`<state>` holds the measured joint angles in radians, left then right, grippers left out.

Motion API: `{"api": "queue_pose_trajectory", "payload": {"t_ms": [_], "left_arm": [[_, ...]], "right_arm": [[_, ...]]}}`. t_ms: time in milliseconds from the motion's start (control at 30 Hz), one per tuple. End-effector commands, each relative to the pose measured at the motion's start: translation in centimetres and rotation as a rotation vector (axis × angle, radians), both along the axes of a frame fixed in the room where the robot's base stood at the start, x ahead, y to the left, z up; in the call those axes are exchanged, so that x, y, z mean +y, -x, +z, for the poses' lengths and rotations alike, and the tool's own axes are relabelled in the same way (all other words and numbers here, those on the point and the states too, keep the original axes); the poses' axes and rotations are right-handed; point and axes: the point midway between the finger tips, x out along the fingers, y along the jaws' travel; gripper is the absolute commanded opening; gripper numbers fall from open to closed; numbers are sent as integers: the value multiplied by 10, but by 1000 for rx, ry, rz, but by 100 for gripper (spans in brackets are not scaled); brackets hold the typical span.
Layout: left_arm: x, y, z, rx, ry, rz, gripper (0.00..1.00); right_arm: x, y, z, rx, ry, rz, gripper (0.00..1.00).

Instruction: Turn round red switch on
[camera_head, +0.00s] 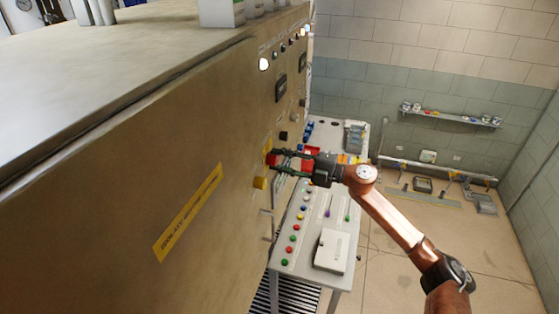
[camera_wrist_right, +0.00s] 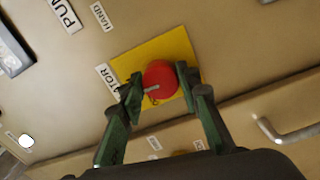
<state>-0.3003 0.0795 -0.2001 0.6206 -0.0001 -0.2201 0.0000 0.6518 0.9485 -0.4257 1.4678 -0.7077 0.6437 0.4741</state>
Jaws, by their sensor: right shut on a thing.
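The round red switch (camera_wrist_right: 160,80) sits on a yellow square plate (camera_wrist_right: 187,48) on the tan cabinet front. In the right wrist view a pale pointer mark shows on the lower left of the switch. My right gripper (camera_wrist_right: 160,84) is shut on the switch, with one green finger at each side of it. In the head view the switch (camera_head: 271,158) shows as a small red spot at the tips of my right gripper (camera_head: 275,159). My left gripper is not in view.
The tan cabinet (camera_head: 100,200) fills the left. A metal handle (camera_wrist_right: 290,132) is on the cabinet at the right in the wrist view. A grey table (camera_head: 310,258) with several coloured buttons stands beside the cabinet.

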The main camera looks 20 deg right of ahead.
Motion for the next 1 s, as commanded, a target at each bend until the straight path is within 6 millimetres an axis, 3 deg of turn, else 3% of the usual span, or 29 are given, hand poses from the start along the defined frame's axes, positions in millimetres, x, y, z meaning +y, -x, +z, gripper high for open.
{"api": "queue_pose_trajectory", "payload": {"t_ms": [67,100,333,667,1000], "left_arm": [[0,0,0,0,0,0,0],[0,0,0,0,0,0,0],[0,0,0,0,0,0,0],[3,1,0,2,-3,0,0],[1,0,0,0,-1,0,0]], "right_arm": [[0,0,-1,3,-2,-1,7],[0,0,-1,3,-2,-1,33],[0,0,0,2,-1,0,49],[-3,2,0,1,0,-1,49],[-52,34,-3,4,2,-2,49]]}}
